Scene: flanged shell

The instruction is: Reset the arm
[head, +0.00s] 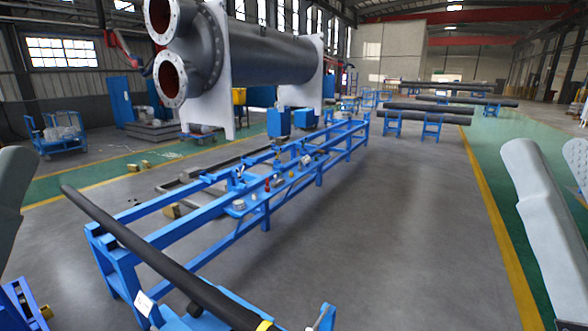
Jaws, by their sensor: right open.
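At the left edge a pale grey part of my left arm (12,185) shows. The left gripper itself is out of the picture.
A long black pipe (160,255) slants across the near left, over a blue frame bench (175,235). A large dark flanged shell (262,55) stands behind on white supports. More pipes lie on blue stands (432,130) at the back. The grey floor (400,235) at centre right is clear.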

